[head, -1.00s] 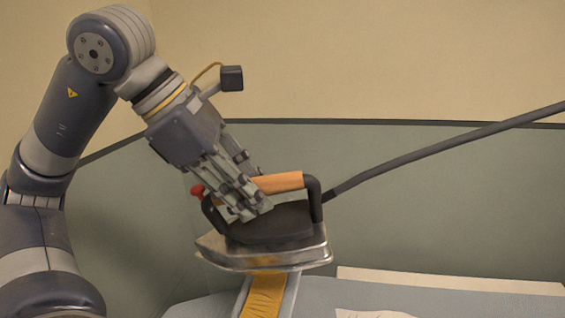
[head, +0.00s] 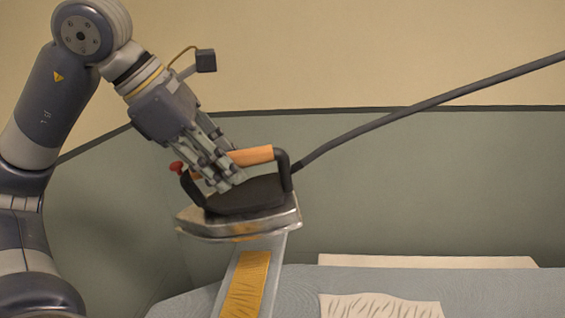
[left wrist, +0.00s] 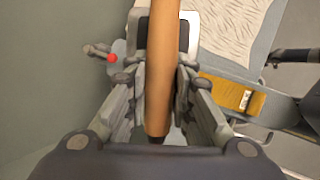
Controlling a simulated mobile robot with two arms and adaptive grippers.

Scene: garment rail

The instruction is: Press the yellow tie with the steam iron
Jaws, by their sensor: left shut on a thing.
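The steam iron (head: 247,195) has a black body, a metal soleplate and an orange-brown handle (head: 252,155). My left gripper (head: 228,178) is shut around this handle, also seen in the left wrist view (left wrist: 160,100). The iron is held tilted, near the far end of a narrow grey board. The yellow tie (head: 245,285) lies wrinkled along that board, below the iron in the head view. In the left wrist view the tie (left wrist: 222,92) is right of the fingers, partly hidden by them, with a small white label on it. My right gripper is not in view.
A thick dark hose (head: 420,108) runs from the iron to the upper right. A wrinkled cream cloth (head: 385,306) lies on the blue-grey padded surface (head: 295,290) to the right. A pale flat strip (head: 425,261) is behind it. A green-grey panel stands behind.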

